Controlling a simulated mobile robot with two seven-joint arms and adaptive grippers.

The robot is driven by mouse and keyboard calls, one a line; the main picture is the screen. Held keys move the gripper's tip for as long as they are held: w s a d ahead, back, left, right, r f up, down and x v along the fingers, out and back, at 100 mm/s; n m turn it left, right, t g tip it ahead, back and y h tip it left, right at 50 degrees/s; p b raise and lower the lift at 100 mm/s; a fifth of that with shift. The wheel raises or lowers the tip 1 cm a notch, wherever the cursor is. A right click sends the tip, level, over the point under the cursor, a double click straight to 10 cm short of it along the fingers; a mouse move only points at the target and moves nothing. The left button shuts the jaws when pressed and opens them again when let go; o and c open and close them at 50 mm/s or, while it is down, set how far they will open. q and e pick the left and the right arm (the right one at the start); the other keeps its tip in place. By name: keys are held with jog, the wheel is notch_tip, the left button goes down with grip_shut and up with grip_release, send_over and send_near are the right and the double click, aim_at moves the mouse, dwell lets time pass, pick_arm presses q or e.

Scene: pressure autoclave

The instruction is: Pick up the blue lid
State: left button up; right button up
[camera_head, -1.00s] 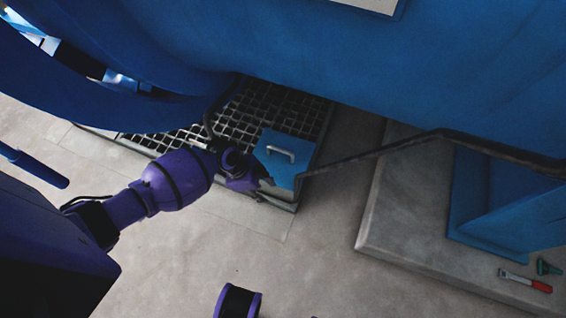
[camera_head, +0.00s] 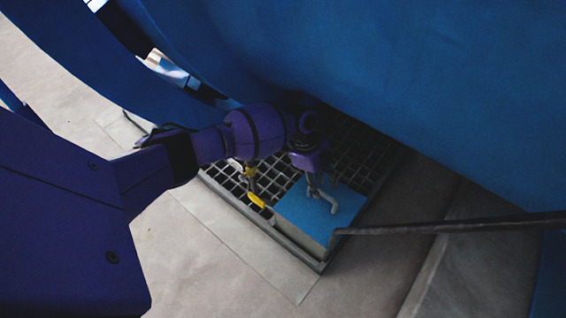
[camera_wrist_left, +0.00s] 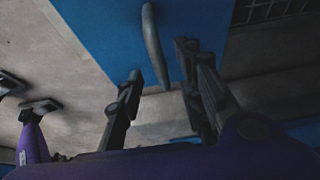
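The blue lid (camera_head: 308,224) is a flat square plate with a grey bar handle (camera_head: 334,203). It tops a low pale block by the dark grating. My left gripper (camera_head: 316,184) is just above the lid, by the handle, and partly covers it in the head view. In the left wrist view, the gripper's two dark fingers (camera_wrist_left: 162,90) are spread apart and empty. The handle (camera_wrist_left: 152,45) shows beyond and between the fingertips, over the blue lid (camera_wrist_left: 110,30); I see no grip on it. My right gripper is not visible.
The dark grating (camera_head: 355,150) lies behind the lid. A yellow-handled part (camera_head: 254,198) stands just left of the lid. A large blue vessel (camera_head: 400,80) overhangs the back. A dark bar (camera_head: 450,226) runs to the right. Bare floor (camera_head: 220,270) lies in front.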

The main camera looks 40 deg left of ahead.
aim_at(323, 193)
pick_arm(q)
jog(key=b+x, duration=0.1)
jog(key=x, duration=0.2)
jog(key=shift+w+d, duration=0.1)
jog(key=shift+d+f, duration=0.15)
jog(key=shift+f, duration=0.25)
jog(key=shift+c, duration=0.7)
jog(key=c, duration=0.5)
grip_shut()
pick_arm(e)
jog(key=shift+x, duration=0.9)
pick_arm(q)
jog(key=shift+w+r, duration=0.1)
jog(key=shift+r, duration=0.05)
